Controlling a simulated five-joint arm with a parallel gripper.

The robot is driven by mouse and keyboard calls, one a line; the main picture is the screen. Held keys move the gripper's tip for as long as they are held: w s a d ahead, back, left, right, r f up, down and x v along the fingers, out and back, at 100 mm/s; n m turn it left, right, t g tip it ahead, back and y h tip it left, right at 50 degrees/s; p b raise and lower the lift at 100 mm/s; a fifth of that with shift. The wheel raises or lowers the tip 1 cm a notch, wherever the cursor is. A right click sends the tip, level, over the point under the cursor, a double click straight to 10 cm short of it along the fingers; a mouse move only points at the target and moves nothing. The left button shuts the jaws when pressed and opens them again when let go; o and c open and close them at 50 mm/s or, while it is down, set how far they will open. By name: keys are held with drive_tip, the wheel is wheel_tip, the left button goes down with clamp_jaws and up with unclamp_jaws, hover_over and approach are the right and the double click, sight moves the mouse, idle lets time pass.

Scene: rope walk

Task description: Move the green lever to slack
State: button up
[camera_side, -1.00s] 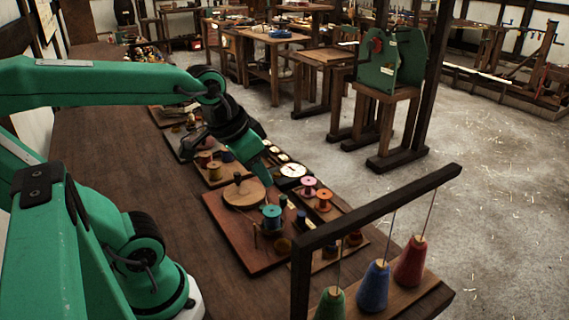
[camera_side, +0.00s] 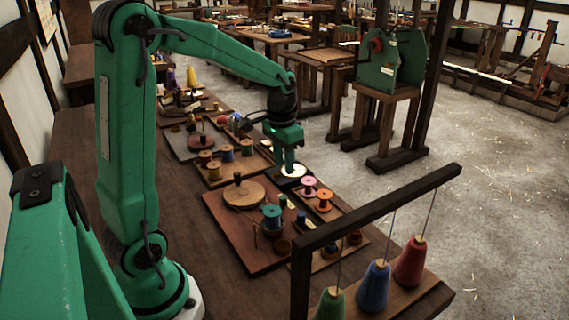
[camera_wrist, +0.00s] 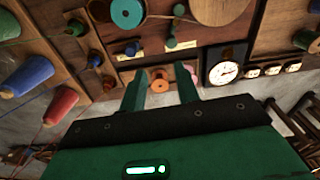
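The green lever shows in the wrist view as a short stem with a round dark green knob (camera_wrist: 172,42), beside a small pale label plate. In the side view it appears as a small dark green knob (camera_side: 283,200) at the right edge of the reddish-brown board; its exact setting is too small to tell. A similar blue lever (camera_wrist: 132,48) stands beside it. My gripper (camera_wrist: 159,69) is open and empty, with its two green fingers apart. In the side view my gripper (camera_side: 290,170) points down near the white dial, behind the lever and apart from it.
A teal spool (camera_side: 272,217) and a round wooden disc (camera_side: 244,194) are close to the lever. Pink (camera_side: 308,186) and orange (camera_side: 323,202) spools stand to the right. A dark wooden frame (camera_side: 380,208) with hanging green, blue and red cones is at the front right.

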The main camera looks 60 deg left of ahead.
sight(283, 196)
drive_tip(key=shift+g, duration=0.4)
drive_tip(key=a+f, duration=0.1)
drive_tip(key=w+a+f, duration=0.1)
drive_tip(key=f, duration=0.1)
drive_tip(key=shift+w+a, duration=0.2)
drive_tip(key=shift+a, duration=0.1)
drive_tip(key=shift+f, duration=5.45)
drive_tip(key=shift+a, duration=0.15)
